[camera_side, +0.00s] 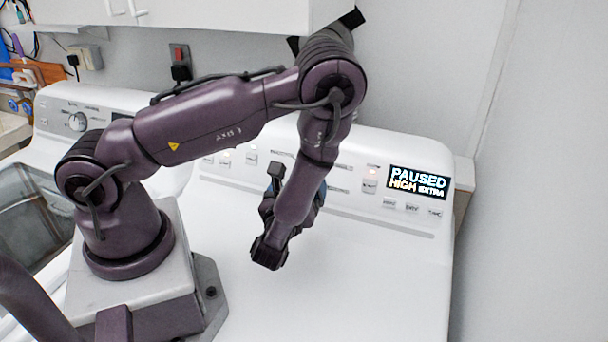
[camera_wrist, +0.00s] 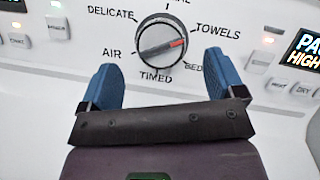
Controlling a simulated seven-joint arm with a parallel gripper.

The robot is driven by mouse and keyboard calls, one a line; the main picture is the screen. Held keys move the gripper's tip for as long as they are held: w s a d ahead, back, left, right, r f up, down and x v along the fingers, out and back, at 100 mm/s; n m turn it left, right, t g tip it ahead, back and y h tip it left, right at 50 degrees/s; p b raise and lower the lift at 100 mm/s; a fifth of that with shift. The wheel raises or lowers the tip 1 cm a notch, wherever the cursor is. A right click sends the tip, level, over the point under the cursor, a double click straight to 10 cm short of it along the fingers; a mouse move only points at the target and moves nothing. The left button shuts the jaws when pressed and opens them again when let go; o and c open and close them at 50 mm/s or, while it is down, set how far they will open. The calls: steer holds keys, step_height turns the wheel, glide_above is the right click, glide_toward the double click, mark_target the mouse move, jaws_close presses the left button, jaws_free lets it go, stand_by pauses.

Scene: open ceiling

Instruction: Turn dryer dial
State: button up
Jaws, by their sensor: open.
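The dryer dial (camera_wrist: 162,40) is a round silver knob with a dark edge and a red pointer mark. The mark points right and slightly up, between the TOWELS and BED labels. AIR, TIMED and DELICATE labels also ring it. My gripper (camera_wrist: 163,78) is open, with its two blue fingers spread wide below the dial, one toward each side. Nothing is between the fingers, and they look apart from the dial. In the side view my gripper (camera_side: 295,195) is near the dryer panel (camera_side: 345,150), and my arm hides the dial.
The dryer display (camera_side: 418,182) reads PAUSED HIGH EXTRA. Small buttons (camera_side: 411,208) line the panel on both sides. The white dryer top (camera_side: 350,285) is clear. A washer with its own dial (camera_side: 77,121) stands at left. A white cabinet (camera_side: 220,12) hangs above.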

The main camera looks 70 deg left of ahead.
steer(key=shift+x, duration=2.25)
steer(key=shift+c, duration=0.2)
steer(key=c, duration=0.9)
